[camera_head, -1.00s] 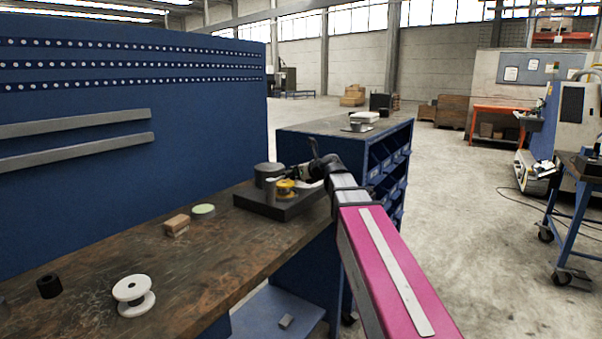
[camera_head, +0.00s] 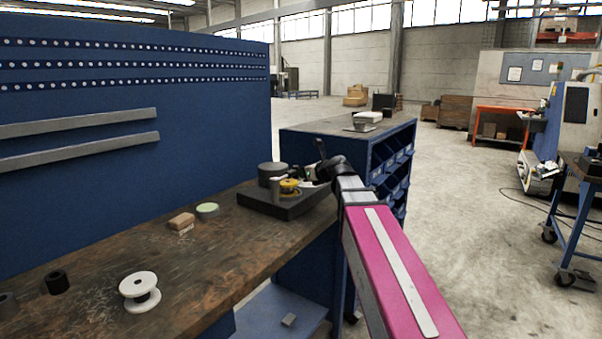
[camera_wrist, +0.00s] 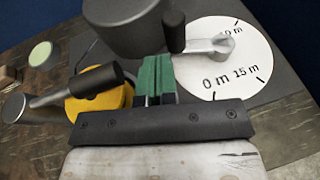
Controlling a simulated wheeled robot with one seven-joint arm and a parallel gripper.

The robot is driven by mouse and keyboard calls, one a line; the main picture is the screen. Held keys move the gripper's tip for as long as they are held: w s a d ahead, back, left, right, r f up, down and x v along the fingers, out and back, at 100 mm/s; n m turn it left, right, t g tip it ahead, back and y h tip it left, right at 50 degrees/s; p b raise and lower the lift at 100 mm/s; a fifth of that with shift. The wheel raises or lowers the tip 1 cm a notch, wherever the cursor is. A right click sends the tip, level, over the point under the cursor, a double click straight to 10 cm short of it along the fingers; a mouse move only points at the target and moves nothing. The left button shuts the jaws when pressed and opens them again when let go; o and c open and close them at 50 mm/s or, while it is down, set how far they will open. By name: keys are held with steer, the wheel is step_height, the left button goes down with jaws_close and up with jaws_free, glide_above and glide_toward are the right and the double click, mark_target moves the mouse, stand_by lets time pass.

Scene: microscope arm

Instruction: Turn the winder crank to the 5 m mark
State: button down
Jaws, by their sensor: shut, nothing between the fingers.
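The winder's white dial (camera_wrist: 195,72) shows in the wrist view with "0 m", "15 m" and a partly covered mark that looks like "10 m". I cannot see a 5 m label. The grey crank arm (camera_wrist: 203,46) runs left from its hub to an upright black handle (camera_wrist: 174,32). My gripper (camera_wrist: 156,62) has its green fingers shut and empty, close beside the handle on its lower left; I cannot tell if they touch. In the head view, my wrist largely hides the winder and the fingers are not clear.
A grey cylinder (camera_wrist: 125,22) stands close by my fingers. A yellow part (camera_wrist: 100,92) with a black-gripped lever (camera_wrist: 83,84) is at left. All stand on a dark base plate (camera_head: 290,208) on the bench (camera_head: 215,262).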

steer(key=s+d+r, duration=0.3)
steer(key=s+d, duration=0.1)
steer(key=s, duration=0.5)
steer(key=w+d+n+g+y, duration=0.4)
steer(key=w+d+n+g, duration=0.2)
steer(key=w+d, duration=0.3)
steer(key=x, duration=0.8)
steer(key=r+x, duration=0.1)
steer(key=x, duration=0.3)
steer(key=shift+w+a, duration=0.15)
steer(key=shift+w, duration=0.2)
steer(key=shift+w+a, duration=0.2)
steer(key=shift+a, duration=0.45)
steer(key=shift+a, duration=0.1)
